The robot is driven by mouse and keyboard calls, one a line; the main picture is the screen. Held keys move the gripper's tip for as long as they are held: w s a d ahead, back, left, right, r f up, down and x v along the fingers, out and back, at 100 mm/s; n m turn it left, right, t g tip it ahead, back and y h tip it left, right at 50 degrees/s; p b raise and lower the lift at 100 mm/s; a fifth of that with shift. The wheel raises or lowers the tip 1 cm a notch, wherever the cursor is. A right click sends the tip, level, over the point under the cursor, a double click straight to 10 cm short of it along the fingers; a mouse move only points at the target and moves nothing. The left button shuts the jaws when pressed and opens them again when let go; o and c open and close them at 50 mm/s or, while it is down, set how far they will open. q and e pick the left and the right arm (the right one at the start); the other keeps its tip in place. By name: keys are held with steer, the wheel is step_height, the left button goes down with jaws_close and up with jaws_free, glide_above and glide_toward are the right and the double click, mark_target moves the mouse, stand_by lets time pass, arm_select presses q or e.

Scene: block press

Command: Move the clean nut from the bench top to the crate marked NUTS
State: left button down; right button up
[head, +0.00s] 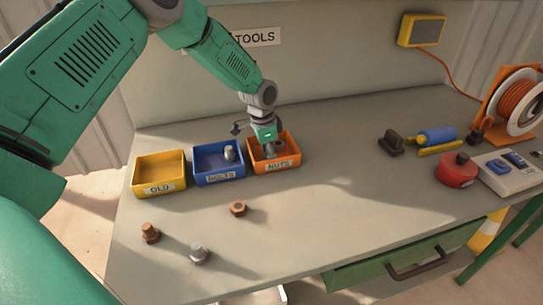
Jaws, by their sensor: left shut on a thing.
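The orange crate marked NUTS (289,164) stands at the right end of a row of three crates on the bench top. My left gripper (269,150) points down into this crate, shut on the clean nut, which is mostly hidden between the fingers and by the crate. No clean nut shows on the bench top. A rusty nut (238,208) lies on the bench in front of the crates. My right gripper is not in view.
Left of it stand a blue crate (235,175) with a grey bolt (229,153) inside and a yellow crate marked OLD (168,192). A rusty bolt (150,233) and a grey bolt (198,252) stand in front. Tools and a cable reel (522,105) are at right; the middle is clear.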

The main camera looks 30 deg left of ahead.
arm_select(q)
steer(key=c, duration=1.4)
jaws_free()
steer(key=shift+s+a+f, duration=0.4)
steer(key=shift+a+f, duration=0.15)
steer(key=shift+a, duration=0.05)
steer(key=shift+s+a+f, duration=0.1)
steer(key=shift+a+f, duration=0.05)
steer(key=shift+a, duration=0.35)
steer(key=shift+d, duration=0.55)
steer(key=shift+a+r, duration=0.2)
steer(key=shift+a, duration=0.05)
step_height(320, 180, up, 13)
steer(key=a, duration=0.1)
steer(key=shift+s, duration=0.25)
